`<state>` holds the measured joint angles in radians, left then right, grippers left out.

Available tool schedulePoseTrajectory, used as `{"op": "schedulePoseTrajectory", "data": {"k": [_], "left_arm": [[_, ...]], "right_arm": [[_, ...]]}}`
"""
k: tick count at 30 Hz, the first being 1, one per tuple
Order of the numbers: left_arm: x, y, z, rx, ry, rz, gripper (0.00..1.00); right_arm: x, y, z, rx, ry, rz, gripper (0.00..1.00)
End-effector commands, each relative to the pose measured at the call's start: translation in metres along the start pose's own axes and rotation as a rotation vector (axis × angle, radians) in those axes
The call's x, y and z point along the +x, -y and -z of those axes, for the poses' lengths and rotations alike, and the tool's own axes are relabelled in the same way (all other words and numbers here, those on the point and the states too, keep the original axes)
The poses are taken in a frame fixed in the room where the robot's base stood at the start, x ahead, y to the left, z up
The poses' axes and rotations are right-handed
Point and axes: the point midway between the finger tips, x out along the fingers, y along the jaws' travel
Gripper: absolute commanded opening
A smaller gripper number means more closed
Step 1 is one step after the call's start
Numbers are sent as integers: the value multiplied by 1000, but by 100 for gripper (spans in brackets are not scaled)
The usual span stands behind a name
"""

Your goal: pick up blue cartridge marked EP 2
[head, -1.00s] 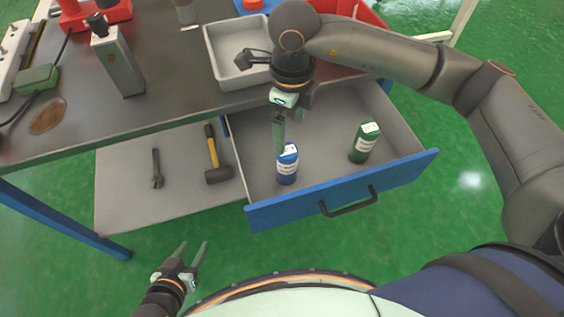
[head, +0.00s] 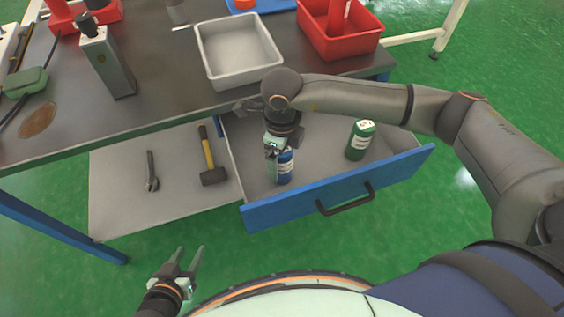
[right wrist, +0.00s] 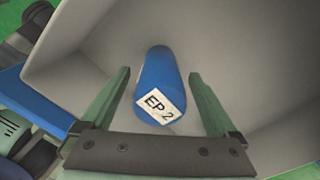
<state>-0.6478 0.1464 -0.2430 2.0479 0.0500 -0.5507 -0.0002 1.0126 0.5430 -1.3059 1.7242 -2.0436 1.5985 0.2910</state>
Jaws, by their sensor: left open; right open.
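The blue cartridge (head: 286,168) stands in the open drawer, near its left side. In the right wrist view the blue cartridge (right wrist: 161,84) shows a white label reading "EP 2" and lies between the two fingers. My right gripper (head: 273,172) is lowered into the drawer at the cartridge. In the right wrist view its fingers (right wrist: 158,90) are open, one on each side of the cartridge, with gaps visible. My left gripper (head: 191,262) is open and empty, low in front of the bench. The green cartridge (head: 360,140) stands upright in the drawer's right part.
The drawer (head: 330,195) has a blue front with a dark handle. A grey tray (head: 240,78) and a red bin (head: 345,42) sit on the bench above. A hammer (head: 210,160) and a wrench (head: 151,172) lie on the shelf left of the drawer.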

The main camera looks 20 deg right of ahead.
Motion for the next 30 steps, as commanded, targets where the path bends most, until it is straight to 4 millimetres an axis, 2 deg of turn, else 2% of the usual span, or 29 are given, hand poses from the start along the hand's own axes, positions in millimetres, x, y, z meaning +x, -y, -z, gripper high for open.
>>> {"op": "schedulePoseTrajectory", "data": {"k": [4,27,29,30], "left_arm": [[-1,0,0,0,0,1,50],[-1,0,0,-1,0,1,50],[-1,0,0,-1,0,1,50],[-1,0,0,-1,-1,1,50]], "right_arm": [[-1,0,0,0,0,0,93],[-1,0,0,0,0,-1,7],[-1,0,0,0,0,-1,0],[-1,0,0,0,0,-1,0]]}}
